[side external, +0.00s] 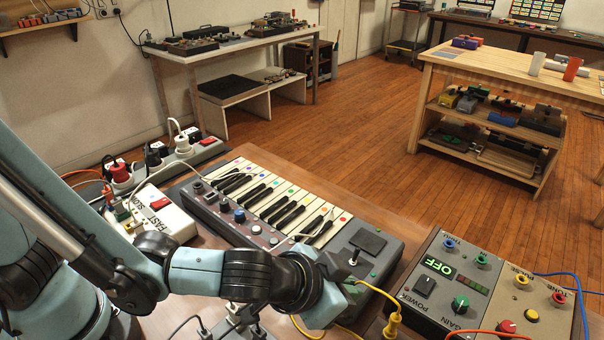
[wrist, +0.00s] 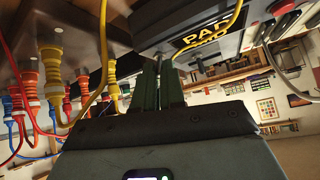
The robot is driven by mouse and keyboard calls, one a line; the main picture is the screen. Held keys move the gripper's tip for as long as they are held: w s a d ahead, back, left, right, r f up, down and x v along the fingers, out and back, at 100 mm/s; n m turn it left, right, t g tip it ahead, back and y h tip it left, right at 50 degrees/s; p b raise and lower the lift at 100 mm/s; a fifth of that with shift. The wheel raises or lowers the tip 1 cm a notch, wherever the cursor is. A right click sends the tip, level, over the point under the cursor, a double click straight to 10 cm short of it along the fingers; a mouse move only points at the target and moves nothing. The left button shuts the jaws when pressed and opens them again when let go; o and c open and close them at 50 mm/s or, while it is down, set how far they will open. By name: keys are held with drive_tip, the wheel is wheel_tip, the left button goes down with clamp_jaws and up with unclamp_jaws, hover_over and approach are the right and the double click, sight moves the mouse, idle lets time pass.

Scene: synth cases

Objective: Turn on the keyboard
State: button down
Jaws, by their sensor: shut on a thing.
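The keyboard (side external: 391,262) lies on the brown bench, with white and black keys, knobs at left, and a dark pad and small stick at right. My gripper (side external: 352,286) is low at its front right edge. In the wrist view, its green fingers (wrist: 160,72) are shut around a small part under a dark case (wrist: 250,42) lettered "PAD". The fingers hide most of that part, so I cannot tell what it is. A yellow cable (side external: 376,291) runs close by the fingertips. I see no clear sign of the keyboard's power state.
A grey box (side external: 476,295) with knobs, sockets and a green "OFF" display stands at right. A white box (side external: 152,213) marked "FAST SLOW" and a plug strip (side external: 207,150) are at left. Cables cross the front; several plugs (wrist: 52,75) crowd the wrist view's left.

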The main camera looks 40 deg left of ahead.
idle(0.5)
drive_tip(key=c, duration=1.2)
unclamp_jaws()
drive_tip(key=shift+v, duration=3.75)
drive_tip(key=shift+s, duration=0.1)
drive_tip(key=w+a, duration=0.1)
drive_tip(key=a, duration=0.3)
drive_tip(key=w+a+n+y, duration=0.1)
drive_tip(key=w+a, duration=0.1)
drive_tip(key=a, duration=0.1)
drive_tip(key=w+a+n+g, duration=0.1)
drive_tip(key=a, duration=0.3)
drive_tip(key=shift+w+a+r+y, duration=0.3)
drive_tip(key=shift+a+r+y, duration=0.05)
drive_tip(key=shift+y, duration=0.05)
drive_tip(key=a+n, duration=0.1)
drive_tip(key=a, duration=0.3)
drive_tip(key=a+r+n, duration=0.1)
drive_tip(key=a, duration=0.7)
drive_tip(key=shift+s+a+r+n+y, duration=0.3)
drive_tip(key=shift+s+a+r+n, duration=0.05)
drive_tip(key=shift+a+r+n, duration=0.05)
